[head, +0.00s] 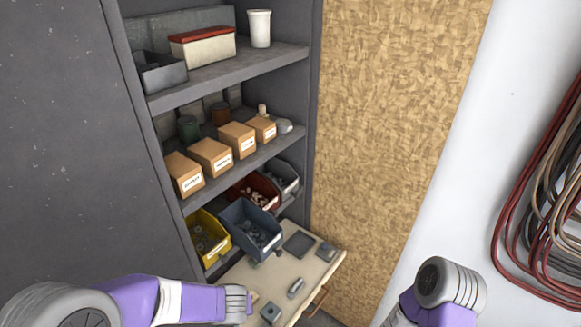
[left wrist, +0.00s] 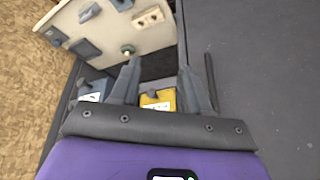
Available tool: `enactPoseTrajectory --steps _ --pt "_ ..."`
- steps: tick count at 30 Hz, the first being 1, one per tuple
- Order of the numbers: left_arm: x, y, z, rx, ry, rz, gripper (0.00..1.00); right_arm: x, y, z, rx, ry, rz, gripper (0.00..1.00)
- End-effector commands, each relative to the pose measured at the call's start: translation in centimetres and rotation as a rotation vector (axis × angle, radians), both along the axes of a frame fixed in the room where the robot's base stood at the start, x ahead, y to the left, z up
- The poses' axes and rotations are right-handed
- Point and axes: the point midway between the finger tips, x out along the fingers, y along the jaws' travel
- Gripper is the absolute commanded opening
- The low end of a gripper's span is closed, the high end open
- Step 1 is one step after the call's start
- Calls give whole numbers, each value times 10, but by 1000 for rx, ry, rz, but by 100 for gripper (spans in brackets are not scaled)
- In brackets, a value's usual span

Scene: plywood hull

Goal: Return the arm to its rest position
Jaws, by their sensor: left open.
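My left arm (head: 180,301) comes in from the lower left of the head view and ends in front of the pull-out shelf; its fingers cannot be made out there. In the left wrist view my left gripper (left wrist: 159,70) has its two dark fingers apart with nothing between them. Beyond the fingers are part of a yellow bin (left wrist: 160,99) and a dark gap beside the pale shelf. My right arm (head: 440,292) shows only as a purple and grey link at the lower right. The right gripper is not in view.
A dark cabinet holds cardboard boxes (head: 238,139), a yellow bin (head: 199,257) and a blue-grey bin (head: 270,242). The pale pull-out shelf (head: 273,275), with several small parts, sticks out near my left arm. Cables (head: 545,190) hang on the right wall.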

Motion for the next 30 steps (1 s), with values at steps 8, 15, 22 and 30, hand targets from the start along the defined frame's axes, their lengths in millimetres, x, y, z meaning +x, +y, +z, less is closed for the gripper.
enactPoseTrajectory --steps 8,15,22,30 --pt "-4 10 -119 -22 16 -30 46 -3 0 -52 1 5 2 42" --pt "-39 -3 -243 -167 102 -75 46 -3 0 -102 1 4 0 42" --pt "-100 -31 -337 -367 253 -98 46 -4 0 -144 1 5 1 42" --pt "-142 -52 -374 -497 360 -100 46 -4 0 -162 1 4 1 42"
